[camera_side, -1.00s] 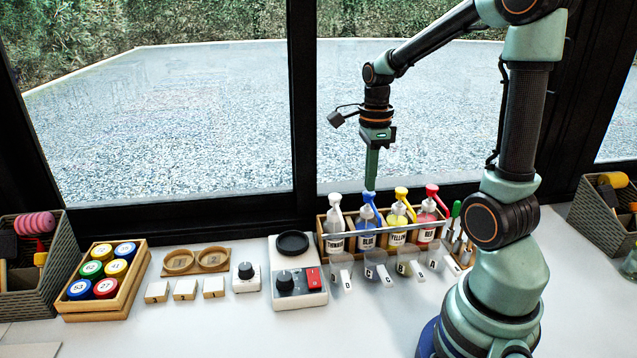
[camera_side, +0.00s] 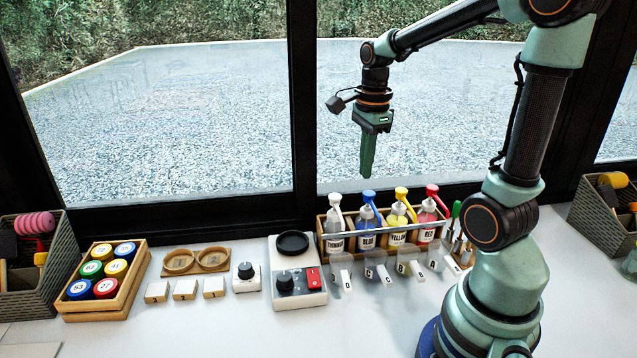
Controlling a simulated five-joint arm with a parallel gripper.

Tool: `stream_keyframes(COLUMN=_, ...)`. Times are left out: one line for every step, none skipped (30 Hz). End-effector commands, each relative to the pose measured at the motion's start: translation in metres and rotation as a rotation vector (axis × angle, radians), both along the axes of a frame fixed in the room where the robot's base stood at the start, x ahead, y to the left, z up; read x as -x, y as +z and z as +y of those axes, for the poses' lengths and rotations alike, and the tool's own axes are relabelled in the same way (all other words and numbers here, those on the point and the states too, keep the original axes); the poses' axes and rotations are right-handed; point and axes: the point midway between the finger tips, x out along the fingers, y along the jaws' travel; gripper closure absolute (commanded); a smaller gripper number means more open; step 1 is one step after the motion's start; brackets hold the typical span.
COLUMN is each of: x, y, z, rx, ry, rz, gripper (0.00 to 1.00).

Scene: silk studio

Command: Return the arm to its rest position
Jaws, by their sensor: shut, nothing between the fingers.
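My gripper (camera_side: 367,172) hangs from my arm with its green fingers pointing down, tilted slightly. The fingers are shut with nothing between them. It is in the air above the bottle rack (camera_side: 322,236), over the bottle with the blue pump (camera_side: 368,212), with a visible gap between fingertips and pump in the side view.
The rack also holds bottles with white (camera_side: 335,225), yellow (camera_side: 400,214) and red (camera_side: 430,212) pumps. A scale-like device (camera_side: 297,283) stands left of it, then a crate of coloured lids (camera_side: 103,277). Baskets stand at the far left (camera_side: 35,275) and right (camera_side: 603,215).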

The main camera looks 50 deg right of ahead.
Motion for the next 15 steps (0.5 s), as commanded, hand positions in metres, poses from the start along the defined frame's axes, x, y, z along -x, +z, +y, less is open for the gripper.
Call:
stream_keyframes(x=-0.001, y=0.005, z=0.011, rx=0.018, ry=0.119, rz=-0.024, gripper=1.00)
stream_keyframes(x=-0.002, y=0.007, z=0.018, rx=0.030, ry=0.203, rz=-0.038, gripper=1.00)
stream_keyframes(x=-0.003, y=0.011, z=0.027, rx=0.049, ry=0.319, rz=-0.057, gripper=1.00)
stream_keyframes(x=-0.003, y=0.013, z=0.034, rx=0.064, ry=0.410, rz=-0.071, gripper=1.00)
stream_keyframes(x=-0.004, y=0.015, z=0.040, rx=0.080, ry=0.501, rz=-0.086, gripper=1.00)
stream_keyframes(x=-0.004, y=0.018, z=0.049, rx=0.104, ry=0.620, rz=-0.103, gripper=1.00)
stream_keyframes(x=-0.003, y=0.020, z=0.056, rx=0.122, ry=0.709, rz=-0.114, gripper=1.00)
stream_keyframes(x=-0.003, y=0.022, z=0.063, rx=0.141, ry=0.799, rz=-0.128, gripper=1.00)
stream_keyframes(x=-0.003, y=0.025, z=0.071, rx=0.169, ry=0.917, rz=-0.144, gripper=1.00)
stream_keyframes(x=-0.002, y=0.026, z=0.078, rx=0.191, ry=1.004, rz=-0.154, gripper=1.00)
stream_keyframes(x=-0.002, y=0.028, z=0.084, rx=0.214, ry=1.094, rz=-0.167, gripper=1.00)
stream_keyframes(x=0.000, y=0.030, z=0.092, rx=0.246, ry=1.211, rz=-0.179, gripper=1.00)
stream_keyframes(x=0.001, y=0.031, z=0.099, rx=0.271, ry=1.297, rz=-0.189, gripper=1.00)
stream_keyframes(x=0.002, y=0.032, z=0.104, rx=0.297, ry=1.381, rz=-0.198, gripper=1.00)
stream_keyframes(x=0.003, y=0.034, z=0.112, rx=0.332, ry=1.490, rz=-0.209, gripper=1.00)
